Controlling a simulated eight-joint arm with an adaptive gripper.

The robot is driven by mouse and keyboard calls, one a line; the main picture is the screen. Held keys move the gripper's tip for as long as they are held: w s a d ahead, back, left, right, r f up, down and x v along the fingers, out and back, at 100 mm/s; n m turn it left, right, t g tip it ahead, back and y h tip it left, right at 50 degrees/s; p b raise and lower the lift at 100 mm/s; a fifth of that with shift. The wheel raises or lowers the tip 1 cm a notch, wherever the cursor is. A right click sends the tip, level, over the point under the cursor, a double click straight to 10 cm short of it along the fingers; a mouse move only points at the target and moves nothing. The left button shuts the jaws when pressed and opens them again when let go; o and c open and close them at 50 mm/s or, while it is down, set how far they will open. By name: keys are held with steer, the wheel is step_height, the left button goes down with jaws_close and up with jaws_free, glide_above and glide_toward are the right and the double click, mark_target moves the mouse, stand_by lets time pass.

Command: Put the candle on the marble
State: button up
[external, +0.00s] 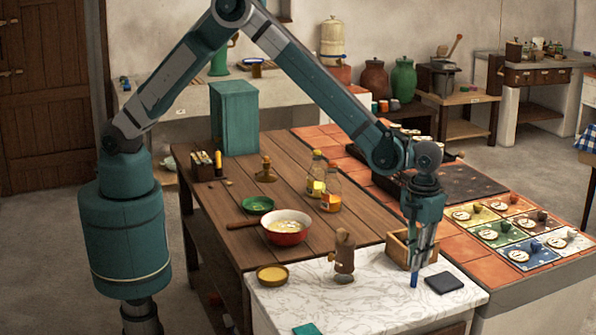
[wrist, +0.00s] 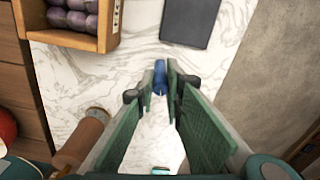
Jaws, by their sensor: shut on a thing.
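My gripper (external: 414,274) is low over the white marble slab (external: 370,300) at the near end of the counter. It is shut on a slim blue stick, which looks like the candle (external: 414,281). The stick points down below the fingers, and I cannot tell whether its lower end touches the marble. In the wrist view the blue candle (wrist: 160,78) shows between the fingertips of my gripper (wrist: 160,84), with the marble (wrist: 70,85) around it. The fingers hide part of the candle.
A wooden crate (external: 397,250) with dark purple things stands close behind my gripper. A dark flat slab (external: 444,283) lies to its right, and a brown wooden mill (external: 344,252) stands to its left. A yellow dish (external: 272,275) is farther left. Bare marble lies between.

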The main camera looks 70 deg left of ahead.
steer(key=shift+f, duration=0.15)
steer(key=o, duration=0.8)
steer(key=shift+c, duration=0.2)
step_height(320, 180, up, 12)
steer(key=shift+r, duration=0.2)
stand_by(0.5)
steer(key=shift+a, duration=0.1)
